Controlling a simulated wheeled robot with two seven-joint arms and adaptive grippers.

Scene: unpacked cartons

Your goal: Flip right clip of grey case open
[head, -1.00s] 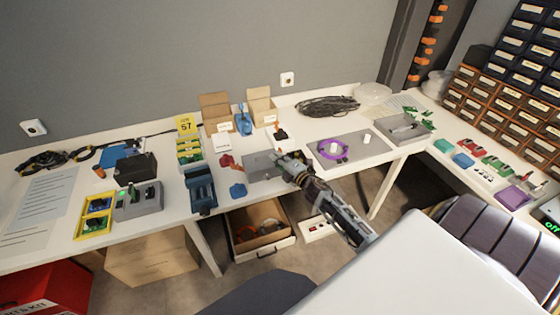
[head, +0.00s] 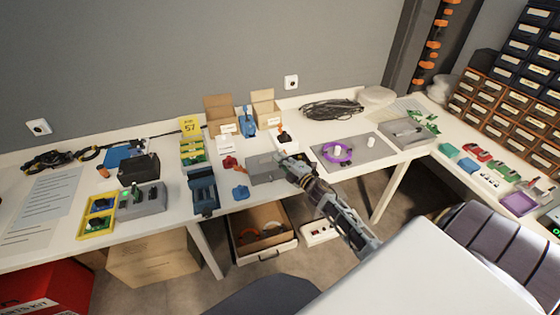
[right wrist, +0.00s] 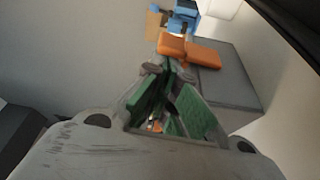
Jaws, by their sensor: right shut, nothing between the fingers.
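The grey case (head: 262,169) sits near the front edge of the white table in the head view, partly hidden by my right gripper (head: 283,161). In the right wrist view, the grey case (right wrist: 236,76) lies beyond the fingers, with an orange clip (right wrist: 203,55) on its near side. A second orange piece (right wrist: 171,44) shows just left of it. My right gripper (right wrist: 163,70) is shut and empty, its green-padded fingers converging just below the orange pieces. I cannot tell if the tips touch them. My left gripper is not in view.
Open cartons (head: 222,120) are behind. A grey plate with a purple ring (head: 336,153) lies right. An open drawer (head: 262,235) is below the table edge.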

